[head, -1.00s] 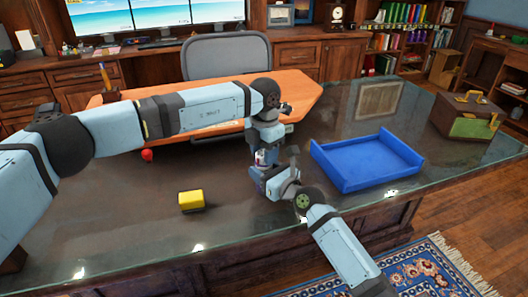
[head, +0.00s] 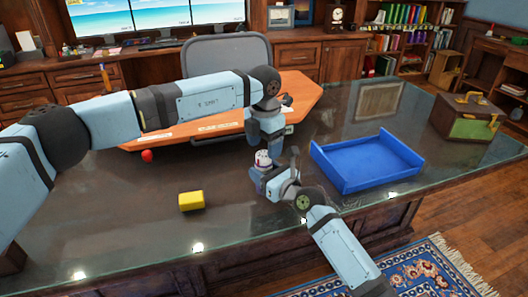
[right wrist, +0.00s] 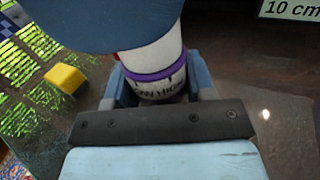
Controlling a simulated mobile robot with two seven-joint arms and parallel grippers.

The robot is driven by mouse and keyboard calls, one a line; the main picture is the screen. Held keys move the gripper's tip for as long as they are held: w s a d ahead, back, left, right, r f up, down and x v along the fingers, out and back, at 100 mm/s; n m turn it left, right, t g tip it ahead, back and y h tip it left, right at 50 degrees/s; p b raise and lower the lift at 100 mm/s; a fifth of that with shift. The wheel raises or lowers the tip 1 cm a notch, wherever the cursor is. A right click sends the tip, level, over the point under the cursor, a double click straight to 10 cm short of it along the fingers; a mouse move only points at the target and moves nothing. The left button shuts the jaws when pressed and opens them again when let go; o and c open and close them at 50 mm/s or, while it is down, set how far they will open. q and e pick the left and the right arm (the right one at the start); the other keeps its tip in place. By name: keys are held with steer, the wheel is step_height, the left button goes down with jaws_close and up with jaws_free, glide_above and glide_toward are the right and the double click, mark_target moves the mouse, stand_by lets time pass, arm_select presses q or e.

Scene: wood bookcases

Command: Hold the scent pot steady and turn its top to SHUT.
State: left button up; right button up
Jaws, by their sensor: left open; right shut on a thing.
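The scent pot (head: 263,160) is a small white pot near the middle of the glass desk, with a red part by its top. In the right wrist view the pot (right wrist: 160,65) has a purple band with dark marks and lettering below it, too cut off to read fully. My right gripper (head: 264,178) is shut around its lower body. My left gripper (head: 266,142) is open, pointing down just above and behind the pot's top. A dark blue rounded shape hides the pot's top in the right wrist view, so the top's setting cannot be read.
A yellow block (head: 191,201) lies left of the pot and a blue tray (head: 345,185) to the right. A red ball-like item (head: 147,156) sits by the orange board (head: 190,127). A green-and-brown box (head: 468,117) stands at the far right. The front left glass is clear.

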mark_target(264, 153)
arm_select(q)
step_height(264, 153, up, 9)
stand_by(0.3)
steer(key=shift+r, duration=0.1)
arm_select(e)
steer(key=o, duration=1.1)
